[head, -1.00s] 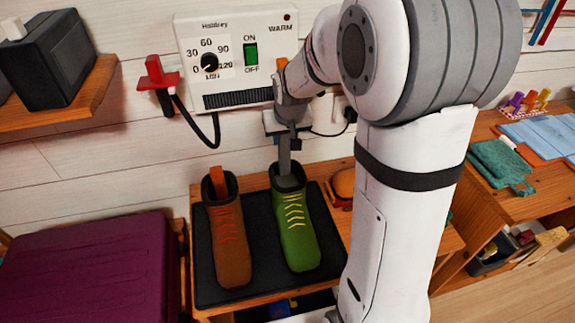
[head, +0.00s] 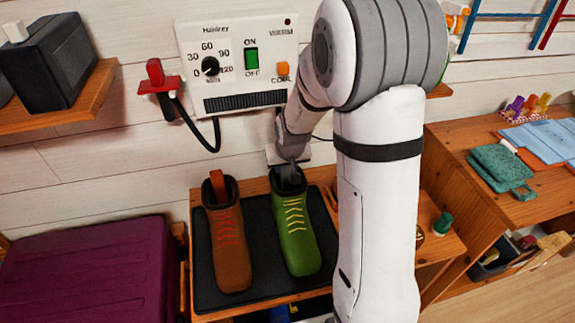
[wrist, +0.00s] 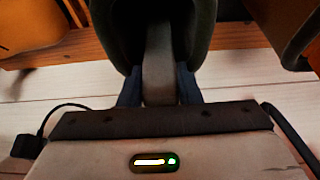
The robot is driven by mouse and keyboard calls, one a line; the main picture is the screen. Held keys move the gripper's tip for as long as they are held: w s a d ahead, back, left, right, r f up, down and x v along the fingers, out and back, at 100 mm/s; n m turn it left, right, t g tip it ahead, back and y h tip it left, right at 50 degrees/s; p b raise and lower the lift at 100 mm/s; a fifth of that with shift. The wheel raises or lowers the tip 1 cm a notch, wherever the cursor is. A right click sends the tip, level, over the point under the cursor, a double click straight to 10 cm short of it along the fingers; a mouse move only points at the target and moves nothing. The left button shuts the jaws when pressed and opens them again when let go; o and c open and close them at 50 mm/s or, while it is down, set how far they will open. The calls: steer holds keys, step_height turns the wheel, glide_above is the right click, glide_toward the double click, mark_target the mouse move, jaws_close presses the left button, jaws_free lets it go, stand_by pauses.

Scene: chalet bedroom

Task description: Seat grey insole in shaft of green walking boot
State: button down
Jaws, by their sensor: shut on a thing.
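The green walking boot (head: 296,235) stands upright on a dark mat (head: 262,262), with its dark shaft opening at the back. My gripper (wrist: 160,88) is shut on the grey insole (wrist: 159,60), right at the mouth of the shaft. In the wrist view the insole runs from between the fingers into the dark boot shaft (wrist: 203,40). In the head view only a short grey piece of the insole (head: 289,176) shows at the opening. Its lower part is hidden inside the boot, so I cannot tell how deep it sits.
A brown boot (head: 229,245) with an orange insole (head: 217,185) stands just left of the green one. A white dryer control box (head: 235,88) hangs on the wall behind. My arm covers the bench right of the green boot.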

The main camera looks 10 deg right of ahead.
steer(key=c, duration=1.3)
jaws_free()
steer(key=shift+r, duration=0.3)
steer(key=v, duration=1.2)
steer(key=s+r, duration=0.1)
steer(key=s, duration=0.5)
steer(key=s+g, duration=0.1)
steer(key=s, duration=0.6)
steer(key=s+r+g, duration=0.1)
steer(key=s, duration=0.6)
steer(key=shift+d+r+p, duration=0.3)
steer(key=shift+p, duration=0.1)
steer(key=shift+p+v, duration=0.95)
steer(key=shift+v, duration=0.15)
